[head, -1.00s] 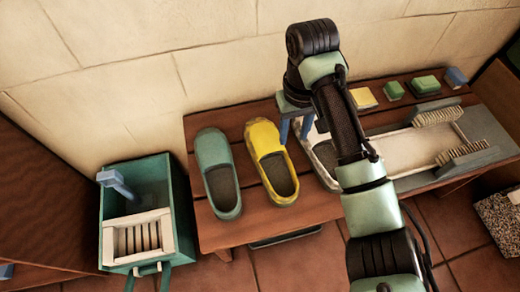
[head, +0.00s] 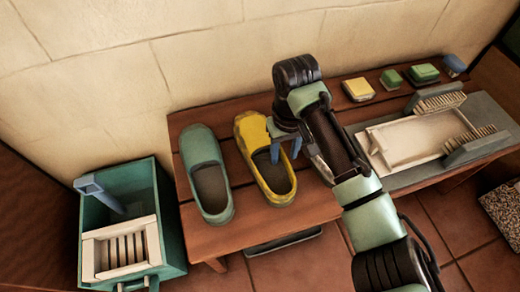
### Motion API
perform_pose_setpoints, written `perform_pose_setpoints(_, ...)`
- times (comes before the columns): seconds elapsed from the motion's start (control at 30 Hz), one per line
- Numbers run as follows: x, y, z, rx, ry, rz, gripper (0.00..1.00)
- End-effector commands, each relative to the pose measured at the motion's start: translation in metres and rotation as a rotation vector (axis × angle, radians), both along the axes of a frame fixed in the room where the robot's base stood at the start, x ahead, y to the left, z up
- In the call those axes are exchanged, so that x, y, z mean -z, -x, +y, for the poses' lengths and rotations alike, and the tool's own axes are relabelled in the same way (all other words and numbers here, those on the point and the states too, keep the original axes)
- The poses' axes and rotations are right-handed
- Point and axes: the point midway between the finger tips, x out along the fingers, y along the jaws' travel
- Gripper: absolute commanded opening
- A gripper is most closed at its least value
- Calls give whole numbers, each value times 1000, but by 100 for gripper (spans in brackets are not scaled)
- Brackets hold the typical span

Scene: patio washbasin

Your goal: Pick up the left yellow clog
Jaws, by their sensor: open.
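The yellow clog (head: 265,158) lies on the wooden bench, toe toward the wall, just right of a green clog (head: 206,172). It is the only yellow clog I can see. My gripper (head: 285,151) is open, with blue fingers pointing down at the right side of the yellow clog's opening. One finger overlaps the clog in the picture; I cannot tell whether they touch. My arm hides the bench right of the clog, where a pale shoe showed earlier.
A wooden bench (head: 232,238) carries a pale tray (head: 405,148) with brushes (head: 436,102) at right and several coloured blocks along the back. A teal bin (head: 172,228) with a blue-handled tool (head: 96,188) and a slatted white piece (head: 122,250) stands at left. The wall is close behind.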

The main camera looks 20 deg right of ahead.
Motion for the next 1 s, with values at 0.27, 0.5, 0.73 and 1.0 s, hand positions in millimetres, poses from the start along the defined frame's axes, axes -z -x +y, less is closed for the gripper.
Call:
perform_pose_setpoints(0.27,2,0,0,0,1,0,39)
perform_pose_setpoints(0.5,2,0,0,0,0,0,0)
perform_pose_setpoints(0.73,2,0,0,0,0,0,0)
perform_pose_setpoints(1.0,2,0,0,1,0,0,0)
